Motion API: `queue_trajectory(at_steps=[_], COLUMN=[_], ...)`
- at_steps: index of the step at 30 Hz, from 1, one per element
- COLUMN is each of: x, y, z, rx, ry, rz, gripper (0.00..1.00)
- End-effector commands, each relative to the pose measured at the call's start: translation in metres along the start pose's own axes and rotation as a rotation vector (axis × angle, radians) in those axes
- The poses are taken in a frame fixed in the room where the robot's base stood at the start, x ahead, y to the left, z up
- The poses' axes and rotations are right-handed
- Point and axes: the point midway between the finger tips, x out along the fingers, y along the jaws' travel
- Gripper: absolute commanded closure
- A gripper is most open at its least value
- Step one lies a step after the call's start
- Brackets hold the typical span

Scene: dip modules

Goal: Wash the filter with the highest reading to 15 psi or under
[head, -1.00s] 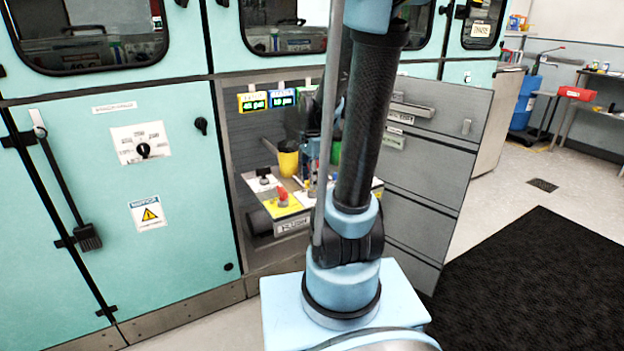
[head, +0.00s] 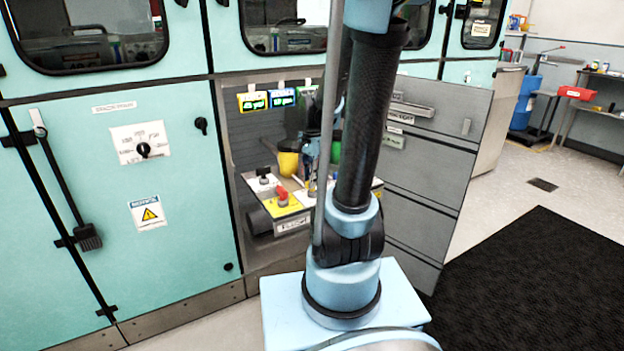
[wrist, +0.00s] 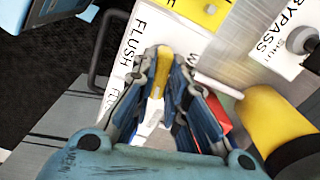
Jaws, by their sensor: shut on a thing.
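In the wrist view my gripper (wrist: 168,70) is shut on a small part beside the white FLUSH label (wrist: 138,35). The fingers hide most of that part; a yellow and white piece shows between them. In the head view my gripper (head: 309,185) is low over the panel, partly behind my arm. A yellow cylinder (wrist: 268,112) with a dark end lies right of the fingers, and also shows in the head view (head: 288,162).
A BYPASS label and a grey knob (wrist: 301,40) are at the wrist view's upper right. A black knob (head: 264,178) stands left on the panel. Grey drawers (head: 425,155) flank the panel on the right. Open floor and a black mat (head: 540,290) lie right.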

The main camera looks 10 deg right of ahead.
Motion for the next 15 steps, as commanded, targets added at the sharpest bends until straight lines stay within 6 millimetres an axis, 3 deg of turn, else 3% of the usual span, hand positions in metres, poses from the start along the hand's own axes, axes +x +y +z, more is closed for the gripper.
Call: queue_trajectory(at_steps=[15], x=[-0.0003], y=[-0.0006], z=[-0.0001], rx=[-0.486], ry=[0.0], rz=[-0.001], gripper=[1.0])
